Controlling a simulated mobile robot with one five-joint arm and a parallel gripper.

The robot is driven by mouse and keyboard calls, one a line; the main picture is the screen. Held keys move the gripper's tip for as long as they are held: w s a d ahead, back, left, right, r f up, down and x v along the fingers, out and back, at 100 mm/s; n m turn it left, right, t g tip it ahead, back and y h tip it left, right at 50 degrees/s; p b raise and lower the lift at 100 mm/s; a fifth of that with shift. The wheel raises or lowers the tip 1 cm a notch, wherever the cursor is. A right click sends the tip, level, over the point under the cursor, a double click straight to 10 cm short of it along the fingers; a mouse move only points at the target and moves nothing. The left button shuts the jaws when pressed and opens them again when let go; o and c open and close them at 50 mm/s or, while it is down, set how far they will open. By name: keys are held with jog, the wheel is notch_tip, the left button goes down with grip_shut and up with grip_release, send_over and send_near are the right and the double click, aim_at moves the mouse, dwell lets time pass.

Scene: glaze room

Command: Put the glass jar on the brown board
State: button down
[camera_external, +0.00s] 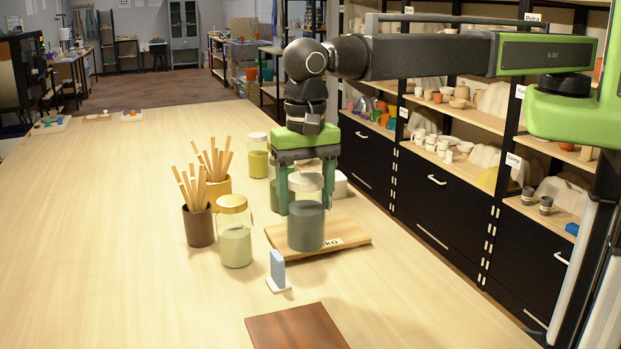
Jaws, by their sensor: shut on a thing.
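My gripper (306,210) points down, with one green finger on each side of a glass jar (306,228) with a pale lid and dark grey contents. It is shut on this jar, which is upright. The jar is over the light wooden board (350,239); I cannot tell whether its base touches that board. The brown board (297,330) lies at the front edge of the picture, nearer the camera than the jar. The part of it that shows is bare, and its front is cut off.
A gold-lidded jar (236,248) and a brown cup of sticks (198,226) stand left of the gripper. A small blue upright piece on a white base (278,270) stands between jar and brown board. More jars (258,163) stand behind.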

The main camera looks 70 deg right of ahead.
jog(key=shift+s+a+f+b, duration=0.7)
jog(key=shift+a+f+b, duration=0.85)
jog(key=shift+f, duration=0.2)
jog(key=shift+s+a+f+b, duration=0.7)
jog(key=shift+a+f+b, duration=0.8)
jog(key=shift+f, duration=0.25)
jog(key=shift+s+a+f+b, duration=0.7)
jog(key=shift+a+f+b, duration=0.7)
jog(key=shift+f+b, duration=0.3)
jog(key=shift+c, duration=1.5)
grip_release()
jog(key=shift+r, duration=0.15)
notch_tip(320, 180, up, 12)
jog(key=p, duration=1.2)
jog(key=shift+p, duration=0.35)
